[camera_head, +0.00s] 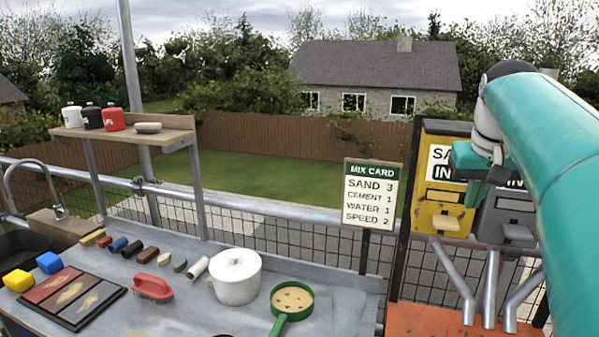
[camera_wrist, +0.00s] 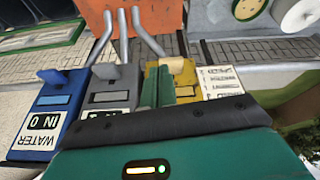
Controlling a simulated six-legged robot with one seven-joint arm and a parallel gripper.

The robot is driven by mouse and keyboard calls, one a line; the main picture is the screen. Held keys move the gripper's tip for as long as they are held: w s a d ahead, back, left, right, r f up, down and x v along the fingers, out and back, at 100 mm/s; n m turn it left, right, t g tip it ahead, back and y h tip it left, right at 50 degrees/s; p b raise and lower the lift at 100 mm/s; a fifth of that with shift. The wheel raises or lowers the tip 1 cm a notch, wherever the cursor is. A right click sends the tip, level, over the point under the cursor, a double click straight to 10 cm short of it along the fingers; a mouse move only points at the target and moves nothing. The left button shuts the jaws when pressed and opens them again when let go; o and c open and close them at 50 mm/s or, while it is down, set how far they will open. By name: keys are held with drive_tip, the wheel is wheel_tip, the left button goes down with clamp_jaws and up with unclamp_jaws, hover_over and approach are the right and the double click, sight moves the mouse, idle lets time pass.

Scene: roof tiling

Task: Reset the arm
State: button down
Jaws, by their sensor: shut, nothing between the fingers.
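My gripper (camera_head: 475,194) hangs at the right of the head view, in front of the yellow sand box (camera_head: 440,206) and the grey box (camera_head: 503,217). Its green fingers are together and hold nothing; they also show in the wrist view (camera_wrist: 158,85). In the wrist view, which looks upside down, the yellow box (camera_wrist: 183,82), grey box (camera_wrist: 107,97) and blue water box (camera_wrist: 50,112) stand in a row. My arm hides part of the boxes in the head view.
A mix card sign (camera_head: 370,195) stands left of the boxes. A shelf (camera_head: 125,134) carries bottles. An orange panel (camera_head: 440,320) is below the chutes.

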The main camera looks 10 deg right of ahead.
drive_tip(key=s+a+f+n+t, duration=0.1)
drive_tip(key=s+a+f, duration=0.3)
drive_tip(key=a, duration=0.3)
drive_tip(key=s+a+f+n, duration=0.1)
drive_tip(key=s+a+f, duration=0.2)
drive_tip(key=a+f, duration=0.3)
drive_tip(key=s+a+f+n+t+y, duration=0.1)
drive_tip(key=s+a+f, duration=0.8)
drive_tip(key=f, duration=0.2)
drive_tip(key=shift+s+f+n+y, duration=0.25)
drive_tip(key=shift+n+y, duration=0.05)
drive_tip(key=shift+y, duration=0.1)
